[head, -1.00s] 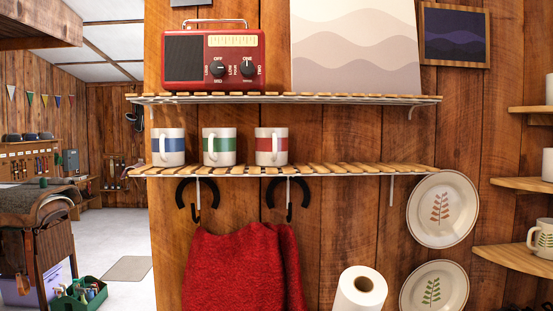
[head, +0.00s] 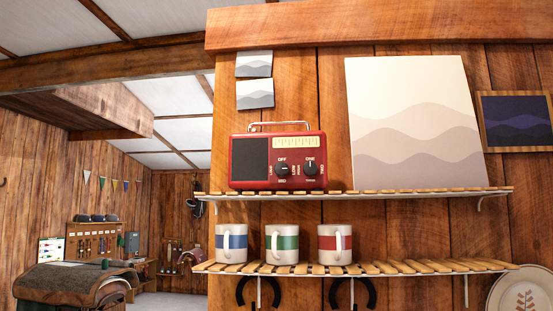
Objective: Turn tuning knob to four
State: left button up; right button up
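A red radio (head: 277,159) with a top handle stands on the upper slatted shelf. Its front has a dark speaker panel on the left, a cream dial strip at upper right and two black knobs. The left knob (head: 282,170) has OFF above it and MID below it. The right knob (head: 310,168) has ONE above it, with further labels around it too small to read surely. Which of them is the tuning knob, and where each points, I cannot tell surely. Neither of my grippers is in view.
Mugs with blue (head: 232,243), green (head: 282,244) and red (head: 334,244) bands stand on the lower shelf (head: 420,266). A room opens at left.

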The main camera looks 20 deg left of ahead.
aim_at(310, 168)
jog(key=i+u, duration=0.2)
jog(key=u, duration=0.2)
jog(key=i+l+u, duration=0.15)
jog(key=u, duration=0.3)
jog(key=i+l+u, duration=0.15)
jog(key=u, duration=0.25)
